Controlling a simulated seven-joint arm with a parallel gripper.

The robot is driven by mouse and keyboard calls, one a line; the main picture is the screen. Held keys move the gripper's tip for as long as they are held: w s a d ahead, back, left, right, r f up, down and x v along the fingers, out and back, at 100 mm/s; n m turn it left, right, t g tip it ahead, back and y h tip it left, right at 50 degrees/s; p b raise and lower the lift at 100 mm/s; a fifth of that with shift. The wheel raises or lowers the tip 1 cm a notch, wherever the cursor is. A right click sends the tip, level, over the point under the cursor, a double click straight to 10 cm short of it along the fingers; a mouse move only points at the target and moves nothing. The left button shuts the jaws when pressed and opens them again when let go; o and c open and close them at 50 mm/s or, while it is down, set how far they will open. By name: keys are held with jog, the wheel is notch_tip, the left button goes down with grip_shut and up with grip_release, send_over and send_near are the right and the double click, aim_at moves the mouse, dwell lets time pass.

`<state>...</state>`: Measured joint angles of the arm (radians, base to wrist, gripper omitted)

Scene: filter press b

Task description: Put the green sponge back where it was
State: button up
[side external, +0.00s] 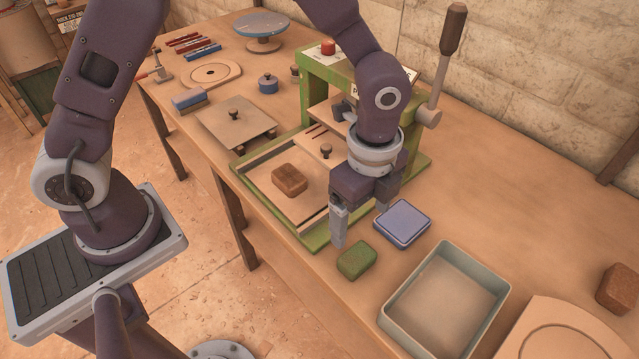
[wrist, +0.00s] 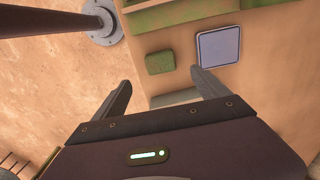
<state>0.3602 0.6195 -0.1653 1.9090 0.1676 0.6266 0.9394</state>
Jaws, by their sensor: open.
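The green sponge (side external: 357,259) lies on the table in front of the green press, between the press and the grey-green tray. It also shows in the wrist view (wrist: 160,61), ahead of my fingertips. My gripper (side external: 356,232) is open and empty, above the table close to the sponge; in the wrist view (wrist: 162,80) the two fingers stand wide apart. I cannot tell whether a finger touches the sponge.
A blue-lidded square box (side external: 403,223) sits right behind the sponge. The empty-looking tray (side external: 446,303) stands to the right. The green press (side external: 310,240) holds a brown block (side external: 290,180) on its bed. Another brown block (side external: 617,288) lies far right. The table's front edge is near.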

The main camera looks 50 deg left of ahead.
jog(key=s+a+r+n+t, duration=0.35)
jog(key=a+r+n, duration=0.55)
jog(key=r, duration=0.6)
jog(key=s+a+r+n+t, duration=0.1)
jog(key=s+a+r+n, duration=0.1)
jog(key=s, duration=0.4)
jog(key=s+a+r+n+t, duration=0.1)
jog(key=s+a+r+n, duration=0.1)
jog(key=s+a+n, duration=0.3)
jog(key=shift+s+a+r+n, duration=0.25)
jog(key=shift+s+r+n, duration=0.15)
jog(key=shift+s+n, duration=0.6)
